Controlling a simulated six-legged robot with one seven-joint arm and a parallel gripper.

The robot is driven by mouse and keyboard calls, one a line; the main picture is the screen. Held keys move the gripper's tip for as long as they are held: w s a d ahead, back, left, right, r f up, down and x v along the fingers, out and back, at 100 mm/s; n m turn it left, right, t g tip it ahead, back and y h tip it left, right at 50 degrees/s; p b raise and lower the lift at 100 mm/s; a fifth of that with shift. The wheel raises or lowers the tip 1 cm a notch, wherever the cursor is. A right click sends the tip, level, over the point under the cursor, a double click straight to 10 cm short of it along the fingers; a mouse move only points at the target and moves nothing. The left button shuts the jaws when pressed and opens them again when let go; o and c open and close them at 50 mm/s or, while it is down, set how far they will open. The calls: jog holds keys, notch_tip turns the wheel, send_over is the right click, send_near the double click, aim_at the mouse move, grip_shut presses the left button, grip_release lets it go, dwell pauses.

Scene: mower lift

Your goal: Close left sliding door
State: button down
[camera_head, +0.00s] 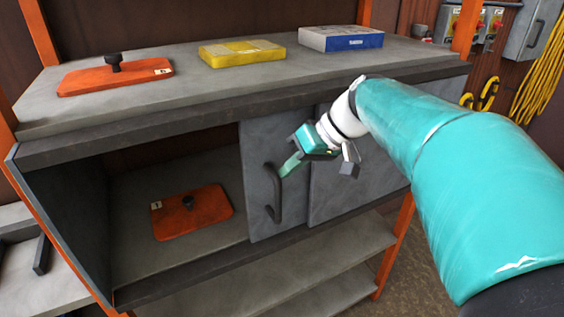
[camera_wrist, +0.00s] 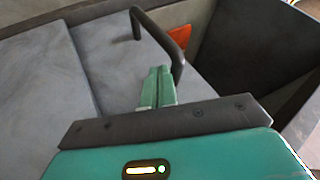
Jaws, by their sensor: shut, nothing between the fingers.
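The left sliding door (camera_head: 262,150) is a grey panel with a dark bow handle (camera_head: 273,195). It stands beside the right door (camera_head: 350,160), and the left part of the cabinet is open. My gripper (camera_head: 286,170) is shut, with its green fingers close to the upper part of the handle. In the wrist view the fingertips (camera_wrist: 160,72) are together, beside the handle (camera_wrist: 172,40) over the grey door (camera_wrist: 125,60). I cannot tell whether they touch the handle.
An orange plate with a black knob (camera_head: 190,211) lies inside the open compartment. On the cabinet top are another orange plate (camera_head: 85,80), a yellow box (camera_head: 242,53) and a blue-white box (camera_head: 340,39). A lower shelf (camera_head: 250,290) runs below.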

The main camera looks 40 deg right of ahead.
jog(key=w+a, duration=0.3)
jog(key=a, duration=1.3)
jog(key=w+a, duration=0.4)
jog(key=a, duration=1.3)
jog(key=shift+w, duration=0.15)
jog(key=shift+a+r, duration=0.1)
jog(key=shift+a, duration=0.1)
jog(key=shift+d, duration=0.1)
